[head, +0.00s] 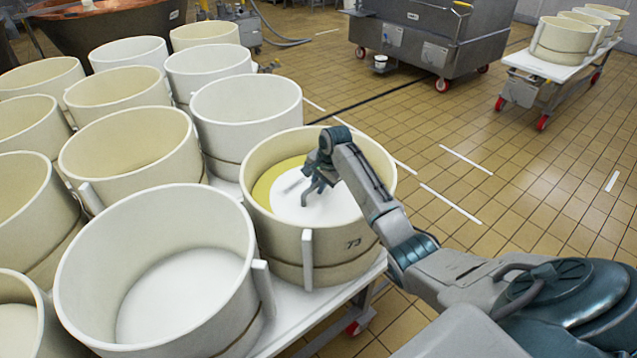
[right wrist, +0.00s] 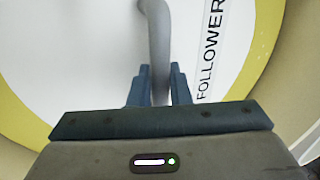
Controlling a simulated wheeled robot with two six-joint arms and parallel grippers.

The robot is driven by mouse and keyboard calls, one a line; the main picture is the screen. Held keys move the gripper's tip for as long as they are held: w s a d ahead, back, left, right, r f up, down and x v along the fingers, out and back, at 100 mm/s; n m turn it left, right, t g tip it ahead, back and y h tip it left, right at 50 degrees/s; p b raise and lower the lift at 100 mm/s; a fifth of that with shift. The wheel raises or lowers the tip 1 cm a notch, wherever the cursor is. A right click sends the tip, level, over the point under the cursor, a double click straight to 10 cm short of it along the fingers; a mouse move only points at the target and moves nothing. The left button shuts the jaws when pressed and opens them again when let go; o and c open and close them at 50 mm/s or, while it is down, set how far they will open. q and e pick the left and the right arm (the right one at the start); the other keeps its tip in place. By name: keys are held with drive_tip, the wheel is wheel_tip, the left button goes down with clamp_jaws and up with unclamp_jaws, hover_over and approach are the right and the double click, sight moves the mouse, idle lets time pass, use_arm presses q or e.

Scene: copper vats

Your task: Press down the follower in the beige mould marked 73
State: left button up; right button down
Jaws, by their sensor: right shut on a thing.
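The beige mould marked 73 (head: 343,262) stands at the near right corner of the white table. Inside it lies a round white follower (head: 338,210), with a yellow surface (head: 264,188) showing around part of its edge. In the right wrist view the follower (right wrist: 60,60) carries a label reading FOLLOWER and a grey bar handle (right wrist: 157,40). My right gripper (head: 312,190) reaches down into the mould from the right. In the right wrist view its fingers (right wrist: 158,72) are shut on the follower's handle. My left gripper is not in view.
A grey wheeled tank (head: 430,50) and a cart with moulds (head: 545,62) stand farther back. The tiled floor at right is clear.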

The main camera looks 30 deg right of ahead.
sight(327, 199)
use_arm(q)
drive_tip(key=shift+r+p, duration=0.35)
use_arm(e)
drive_tip(key=shift+s+a+f, duration=0.15)
drive_tip(key=shift+s+f, duration=0.1)
drive_tip(key=shift+f, duration=0.15)
drive_tip(key=c, duration=1.3)
unclamp_jaws()
drive_tip(key=shift+w, duration=0.1)
drive_tip(key=shift+r, duration=0.1)
drive_tip(key=shift+w+d+r, duration=0.1)
drive_tip(key=shift+d, duration=0.1)
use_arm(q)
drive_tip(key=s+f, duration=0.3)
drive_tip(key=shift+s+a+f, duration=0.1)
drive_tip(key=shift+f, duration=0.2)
use_arm(e)
drive_tip(key=v, duration=1.1)
